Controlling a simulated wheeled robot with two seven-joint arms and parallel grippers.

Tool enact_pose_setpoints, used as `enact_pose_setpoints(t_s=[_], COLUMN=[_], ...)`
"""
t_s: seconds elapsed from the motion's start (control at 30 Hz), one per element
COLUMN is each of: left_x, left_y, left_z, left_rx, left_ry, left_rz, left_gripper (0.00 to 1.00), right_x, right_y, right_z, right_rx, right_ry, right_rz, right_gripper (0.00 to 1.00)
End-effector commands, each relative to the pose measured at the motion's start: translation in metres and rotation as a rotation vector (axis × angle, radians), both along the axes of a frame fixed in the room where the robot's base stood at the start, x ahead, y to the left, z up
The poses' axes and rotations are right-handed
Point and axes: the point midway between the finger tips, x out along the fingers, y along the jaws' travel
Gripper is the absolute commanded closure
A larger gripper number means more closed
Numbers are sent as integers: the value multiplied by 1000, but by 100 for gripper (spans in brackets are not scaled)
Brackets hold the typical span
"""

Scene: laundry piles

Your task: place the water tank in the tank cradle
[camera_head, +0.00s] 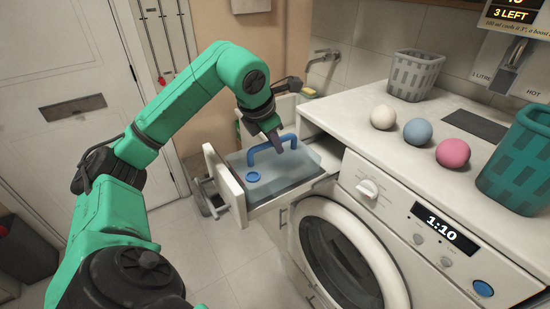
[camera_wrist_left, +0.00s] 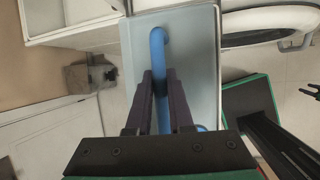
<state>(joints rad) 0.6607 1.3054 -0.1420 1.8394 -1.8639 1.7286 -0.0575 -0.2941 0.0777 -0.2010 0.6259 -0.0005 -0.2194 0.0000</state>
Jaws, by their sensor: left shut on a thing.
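The water tank (camera_head: 297,166) is a pale, see-through box with a blue arched handle (camera_head: 257,150) and a blue round cap (camera_head: 253,177). It appears within the open, pulled-out drawer (camera_head: 226,186) left of the washing machine; I cannot tell whether it rests on the bottom or hangs slightly above. My left gripper (camera_head: 275,138) is shut on the handle from above. In the left wrist view the dark fingers (camera_wrist_left: 161,98) sit on both sides of the blue handle, with the tank (camera_wrist_left: 193,55) below. No separate tank cradle can be made out.
The washing machine (camera_head: 400,225) stands to the right. Its white top holds a grey basket (camera_head: 415,75), three balls (camera_head: 418,131) and a teal basket (camera_head: 519,160). A wall tap (camera_head: 322,57) is behind. Floor (camera_head: 215,250) is open in front of the drawer.

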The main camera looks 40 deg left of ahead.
Motion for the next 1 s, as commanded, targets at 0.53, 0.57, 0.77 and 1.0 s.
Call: enact_pose_setpoints(t_s=[0.53,0.57,0.77,1.0], left_x=[0,0,0,-10], left_y=[0,0,0,-1], left_z=[-28,-28,-28,-5], left_rx=[0,0,0,2], left_ry=[1,1,1,-3], left_rz=[0,0,0,0], left_gripper=[51,51,51,51], right_x=[-12,-12,-10,-8], right_y=[-4,-4,-4,-4], right_z=[-10,-10,-9,-9], right_rx=[-6,-6,-6,-6], right_ry=[19,19,17,13], right_rz=[-1,-1,-1,-2], right_gripper=[50,50,50,50])
